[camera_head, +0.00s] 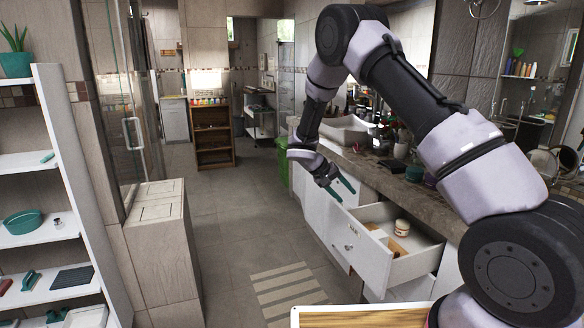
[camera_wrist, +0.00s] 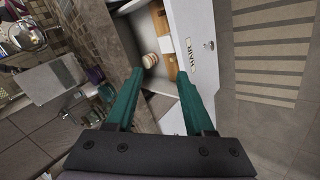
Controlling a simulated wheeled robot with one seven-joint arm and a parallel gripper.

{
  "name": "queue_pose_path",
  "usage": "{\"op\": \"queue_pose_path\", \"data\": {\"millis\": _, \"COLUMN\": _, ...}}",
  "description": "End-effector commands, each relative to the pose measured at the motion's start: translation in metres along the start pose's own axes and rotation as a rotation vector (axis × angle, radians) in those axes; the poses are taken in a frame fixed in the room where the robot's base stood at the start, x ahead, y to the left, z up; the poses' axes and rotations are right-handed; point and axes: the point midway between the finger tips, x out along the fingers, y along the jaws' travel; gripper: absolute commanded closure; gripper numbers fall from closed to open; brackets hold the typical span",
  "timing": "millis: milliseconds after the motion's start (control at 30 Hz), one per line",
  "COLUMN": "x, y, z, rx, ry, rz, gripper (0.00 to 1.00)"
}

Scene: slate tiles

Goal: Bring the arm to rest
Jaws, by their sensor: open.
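My arm reaches out over the bathroom floor and bends down toward the vanity. My gripper (camera_head: 343,190) is beside the vanity front, to the left of and a little above an open drawer (camera_head: 378,262). In the wrist view my gripper (camera_wrist: 159,75) shows two teal fingers spread apart with nothing between them. Beyond the fingertips the open drawer (camera_wrist: 196,58) shows, with a small round jar (camera_wrist: 150,60) in it. The jar also shows in the head view (camera_head: 402,228).
The vanity counter (camera_head: 415,188) at the right holds a sink (camera_head: 347,132) and several bottles. A striped mat (camera_head: 285,290) lies on the floor. A white shelf (camera_head: 40,238) with teal items stands at the left. The middle floor (camera_head: 225,215) is clear.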

Motion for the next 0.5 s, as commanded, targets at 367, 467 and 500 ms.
{"op": "queue_pose_path", "data": {"millis": 367, "x": -0.104, "y": 0.151, "z": 0.036, "rx": 0.191, "ry": -0.108, "rz": -0.292, "gripper": 0.46}}
{"op": "queue_pose_path", "data": {"millis": 467, "x": -0.13, "y": 0.183, "z": 0.055, "rx": 0.235, "ry": -0.113, "rz": -0.373, "gripper": 0.46}}
{"op": "queue_pose_path", "data": {"millis": 500, "x": -0.139, "y": 0.196, "z": 0.063, "rx": 0.253, "ry": -0.111, "rz": -0.405, "gripper": 0.46}}
